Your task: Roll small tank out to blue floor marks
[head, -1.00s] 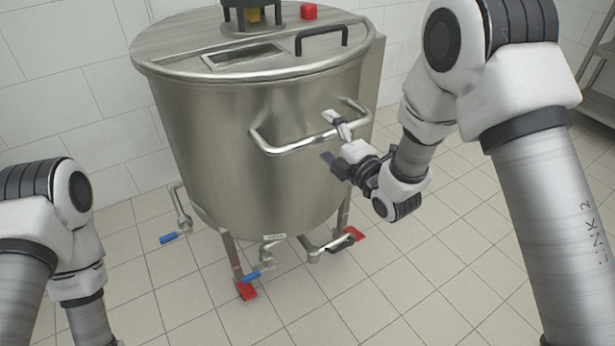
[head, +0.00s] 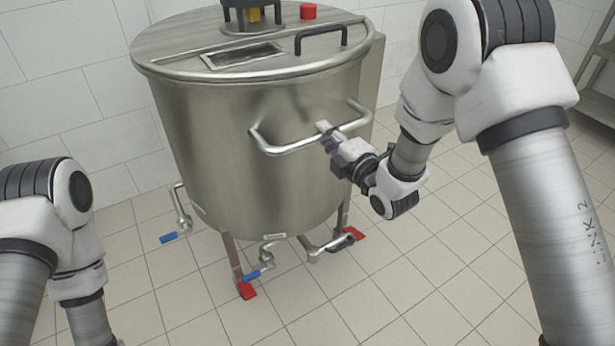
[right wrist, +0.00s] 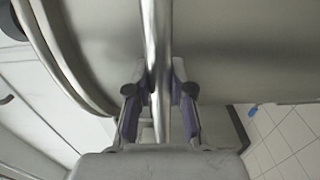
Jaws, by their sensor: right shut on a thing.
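The small tank (head: 235,130) is a steel cylinder with a flat lid, standing on legs on the tiled floor in the middle of the head view. A steel push handle (head: 285,148) runs across its front right side. My right gripper (head: 328,136) is shut on the handle near its middle. In the right wrist view, the handle bar (right wrist: 158,70) runs between the two fingers of my right gripper (right wrist: 160,88). My left gripper is out of view; only my left arm shows at the lower left. No blue floor marks show in the head view.
Red pedals (head: 247,290) are on the tank's feet. Valves with blue levers (head: 168,238) stick out low on the tank. A white tiled wall (head: 60,80) is close behind and left. A metal shelf (head: 600,100) stands at the right edge. The floor in front is clear.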

